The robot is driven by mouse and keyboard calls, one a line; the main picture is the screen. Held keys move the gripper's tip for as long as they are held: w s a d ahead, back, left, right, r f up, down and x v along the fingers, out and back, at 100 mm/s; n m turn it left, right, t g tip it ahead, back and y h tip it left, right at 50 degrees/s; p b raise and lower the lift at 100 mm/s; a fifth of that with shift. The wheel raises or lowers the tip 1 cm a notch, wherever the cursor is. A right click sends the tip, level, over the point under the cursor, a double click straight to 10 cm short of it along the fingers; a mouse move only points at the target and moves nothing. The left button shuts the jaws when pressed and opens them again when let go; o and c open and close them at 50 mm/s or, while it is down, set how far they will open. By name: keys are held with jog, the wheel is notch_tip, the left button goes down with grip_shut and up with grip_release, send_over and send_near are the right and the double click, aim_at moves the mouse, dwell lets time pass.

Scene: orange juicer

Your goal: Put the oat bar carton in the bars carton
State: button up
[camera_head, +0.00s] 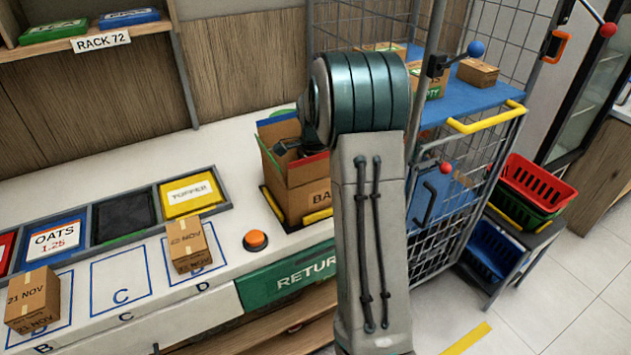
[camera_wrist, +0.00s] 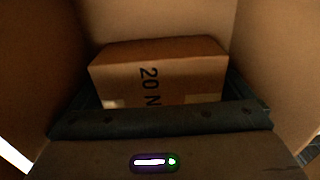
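The bars carton (camera_head: 296,190) is a tall open brown box with raised flaps, standing on the counter at the middle. My arm reaches over it and hides its right part. My gripper (camera_head: 287,148) is down in its mouth, partly hidden by the flaps. In the wrist view, a small brown carton marked "20 N" (camera_wrist: 170,75) lies between the dark fingers of my gripper (camera_wrist: 165,98), which sit close against both its sides. Brown carton walls surround it. Whether it touches the carton's floor I cannot tell.
Two dated cartons (camera_head: 33,299) (camera_head: 188,245) stand on marked counter squares; square C between them is bare. An orange button (camera_head: 255,240) sits just left of the bars carton. A wire cage trolley (camera_head: 470,200) stands close on the right. Rack 72 (camera_head: 100,41) is at upper left.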

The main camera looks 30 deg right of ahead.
jog(key=shift+r, duration=0.1)
notch_tip(320, 180, up, 12)
dwell(0.5)
